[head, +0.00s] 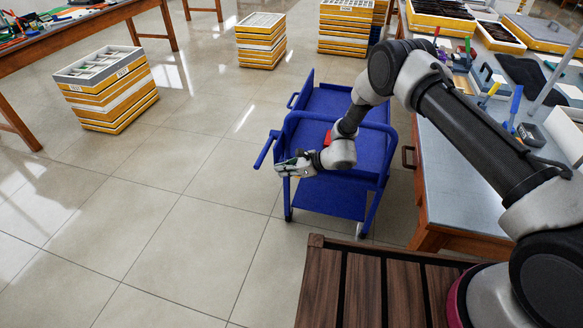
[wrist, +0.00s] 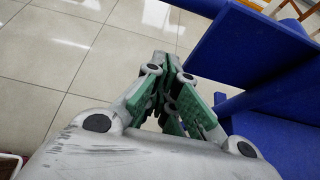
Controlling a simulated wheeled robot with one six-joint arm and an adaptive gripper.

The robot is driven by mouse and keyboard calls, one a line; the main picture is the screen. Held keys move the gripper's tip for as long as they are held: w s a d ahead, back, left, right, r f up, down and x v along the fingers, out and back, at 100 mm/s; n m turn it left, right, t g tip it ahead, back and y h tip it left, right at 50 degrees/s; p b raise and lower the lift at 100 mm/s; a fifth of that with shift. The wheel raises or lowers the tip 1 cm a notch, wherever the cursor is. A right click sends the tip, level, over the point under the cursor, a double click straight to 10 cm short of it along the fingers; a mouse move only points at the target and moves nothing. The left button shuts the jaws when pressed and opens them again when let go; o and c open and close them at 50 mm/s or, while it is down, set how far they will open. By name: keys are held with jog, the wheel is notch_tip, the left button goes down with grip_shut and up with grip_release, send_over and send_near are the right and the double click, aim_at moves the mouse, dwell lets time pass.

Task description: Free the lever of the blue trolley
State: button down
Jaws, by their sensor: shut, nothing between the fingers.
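The blue trolley (head: 335,200) stands on the tiled floor beside the workbench, partly hidden behind my arm. A short blue bar (head: 265,150), which may be the lever, slants out from its left side. A small red piece (head: 327,138) shows at the trolley's top beside my wrist. My gripper (head: 281,168) is shut and empty at the trolley's near left corner, just below the bar; contact cannot be told. In the wrist view my gripper (wrist: 168,62) has its green-padded fingers together, with blue trolley panels (wrist: 250,45) to the right. No lever is clear there.
A grey-topped workbench (head: 450,190) with tools and trays runs along the right. A brown slatted wooden surface (head: 318,290) lies in front. Stacks of yellow-and-white boxes (head: 108,95) stand behind and to the left. The tiled floor (head: 170,220) left of the trolley is clear.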

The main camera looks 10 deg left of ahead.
aim_at(268, 149)
jog(key=shift+w+a+r, duration=0.1)
jog(key=shift+a+r, duration=0.2)
jog(key=shift+a, duration=0.45)
jog(key=shift+a+r, duration=0.3)
jog(key=shift+a, duration=0.5)
jog(key=shift+w+a+r, duration=0.1)
jog(key=shift+a+r, duration=0.2)
jog(key=shift+a, duration=0.45)
jog(key=shift+r, duration=0.15)
